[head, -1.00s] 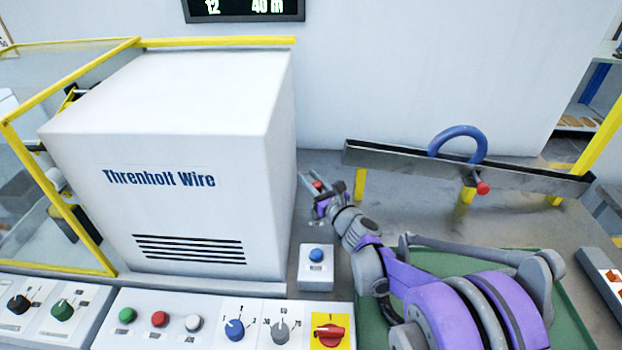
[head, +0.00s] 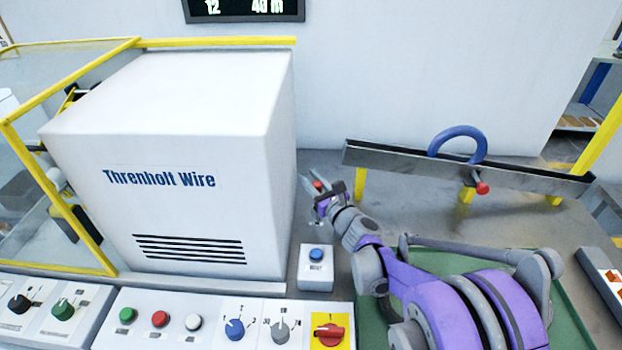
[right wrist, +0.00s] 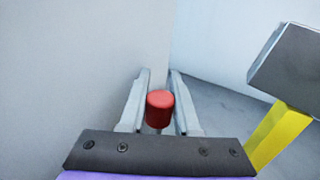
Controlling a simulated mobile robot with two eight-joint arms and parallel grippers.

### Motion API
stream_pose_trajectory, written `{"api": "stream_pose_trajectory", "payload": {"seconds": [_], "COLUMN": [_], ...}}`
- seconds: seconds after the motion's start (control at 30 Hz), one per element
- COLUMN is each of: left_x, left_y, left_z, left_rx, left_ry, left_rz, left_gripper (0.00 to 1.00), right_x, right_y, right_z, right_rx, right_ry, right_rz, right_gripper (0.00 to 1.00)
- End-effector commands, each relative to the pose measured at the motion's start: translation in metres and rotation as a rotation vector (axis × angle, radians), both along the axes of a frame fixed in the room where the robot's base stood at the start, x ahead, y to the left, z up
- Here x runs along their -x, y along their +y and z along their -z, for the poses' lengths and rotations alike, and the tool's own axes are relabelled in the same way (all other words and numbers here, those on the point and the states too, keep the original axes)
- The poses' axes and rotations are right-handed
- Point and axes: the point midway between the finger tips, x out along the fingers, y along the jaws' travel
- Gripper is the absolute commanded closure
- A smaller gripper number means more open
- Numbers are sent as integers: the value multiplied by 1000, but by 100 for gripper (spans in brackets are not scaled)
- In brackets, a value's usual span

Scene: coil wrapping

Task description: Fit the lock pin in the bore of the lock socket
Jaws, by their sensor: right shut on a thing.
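The lock pin shows as a red cap (right wrist: 160,101) between the fingers of my right gripper (right wrist: 158,88) in the right wrist view. A pale shank shows just under the cap; the rest of the pin is hidden. In the head view my right gripper (head: 312,188) is shut on the pin (head: 318,185), close beside the right side of the white machine housing (head: 190,170). The lock socket and its bore cannot be made out in either view. My left gripper is not in view.
A sloping metal trough (head: 400,162) on yellow legs stands to the right, with a blue ring (head: 474,133) and a red-tipped stop (head: 482,188). A small box with a blue button (head: 316,267) and control panels (head: 180,338) lie in front. A green mat (head: 568,315) is under my arm.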

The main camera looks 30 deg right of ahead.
Motion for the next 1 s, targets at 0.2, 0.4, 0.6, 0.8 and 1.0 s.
{"api": "stream_pose_trajectory", "payload": {"seconds": [0.2, 0.4, 0.6, 0.8, 1.0], "left_x": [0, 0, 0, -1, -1], "left_y": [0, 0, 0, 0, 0], "left_z": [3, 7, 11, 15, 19], "left_rx": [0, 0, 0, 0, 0], "left_ry": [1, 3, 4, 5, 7], "left_rz": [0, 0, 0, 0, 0], "left_gripper": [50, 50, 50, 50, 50], "right_x": [0, 0, 0, 0, 0], "right_y": [0, 0, 0, 0, 0], "right_z": [4, 9, 14, 19, 25], "right_rx": [0, 0, 0, 0, 0], "right_ry": [0, 0, 0, 0, 0], "right_rz": [0, 0, 0, 0, 0], "right_gripper": [100, 100, 100, 100, 100]}}
